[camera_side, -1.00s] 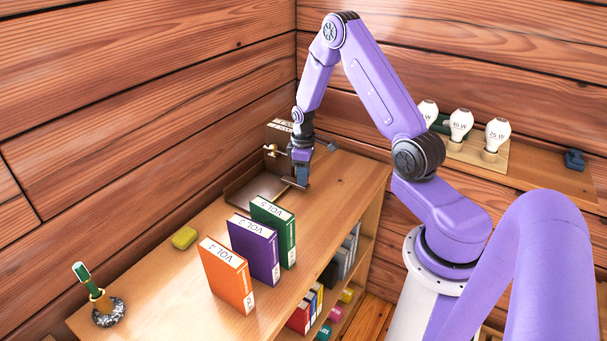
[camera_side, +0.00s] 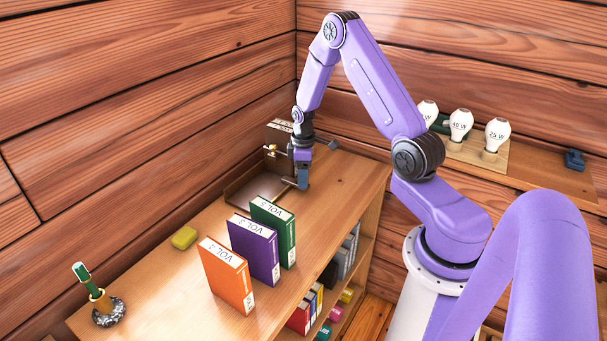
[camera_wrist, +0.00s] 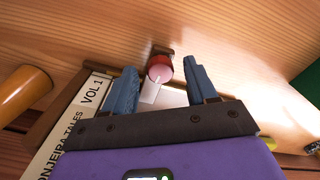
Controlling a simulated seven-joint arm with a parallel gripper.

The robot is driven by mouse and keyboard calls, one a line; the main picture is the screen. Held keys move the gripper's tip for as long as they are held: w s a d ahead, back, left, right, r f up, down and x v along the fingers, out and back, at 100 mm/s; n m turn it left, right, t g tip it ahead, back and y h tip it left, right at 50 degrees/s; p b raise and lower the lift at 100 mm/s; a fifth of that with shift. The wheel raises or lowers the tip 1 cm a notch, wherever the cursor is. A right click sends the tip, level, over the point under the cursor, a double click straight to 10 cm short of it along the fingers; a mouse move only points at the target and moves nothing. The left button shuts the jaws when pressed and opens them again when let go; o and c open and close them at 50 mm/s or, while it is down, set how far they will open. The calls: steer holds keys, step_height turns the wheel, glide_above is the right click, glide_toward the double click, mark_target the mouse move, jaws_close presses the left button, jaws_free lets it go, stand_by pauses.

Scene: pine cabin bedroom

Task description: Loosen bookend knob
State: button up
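The red bookend knob (camera_wrist: 159,70) shows in the wrist view, on a short dark mount, in the gap between my fingertips. My gripper (camera_wrist: 160,68) is open, its two blue-grey fingers on either side of the knob with a visible gap at each side. In the side view my gripper (camera_side: 303,182) points down at the right end of the brown bookend (camera_side: 246,190), low over the shelf top. The knob is hidden there behind the fingers. A pale book marked VOL 1 (camera_wrist: 92,92) stands left of the knob in the wrist view.
Orange (camera_side: 228,278), purple (camera_side: 254,250) and green (camera_side: 273,232) books stand in front of the bookend. A yellow block (camera_side: 184,238) and a pen in a holder (camera_side: 108,310) are further left. Light bulbs (camera_side: 460,125) stand on the right-hand shelf.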

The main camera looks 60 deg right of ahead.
step_height(320, 180, up, 17)
steer(key=shift+r, duration=0.2)
stand_by(0.7)
steer(key=s+a+r+n, duration=0.15)
steer(key=s+a, duration=0.35)
steer(key=a, duration=0.5)
steer(key=s+a+r+n, duration=0.15)
steer(key=s+a, duration=0.25)
steer(key=a, duration=0.7)
steer(key=s+a+n, duration=0.2)
steer(key=s, duration=0.7)
steer(key=s+a+n, duration=0.1)
steer(key=s+a, duration=0.1)
steer(key=s, duration=0.8)
steer(key=shift+a+f+n, duration=0.15)
steer(key=shift+a+n, duration=0.1)
steer(key=shift+n, duration=0.15)
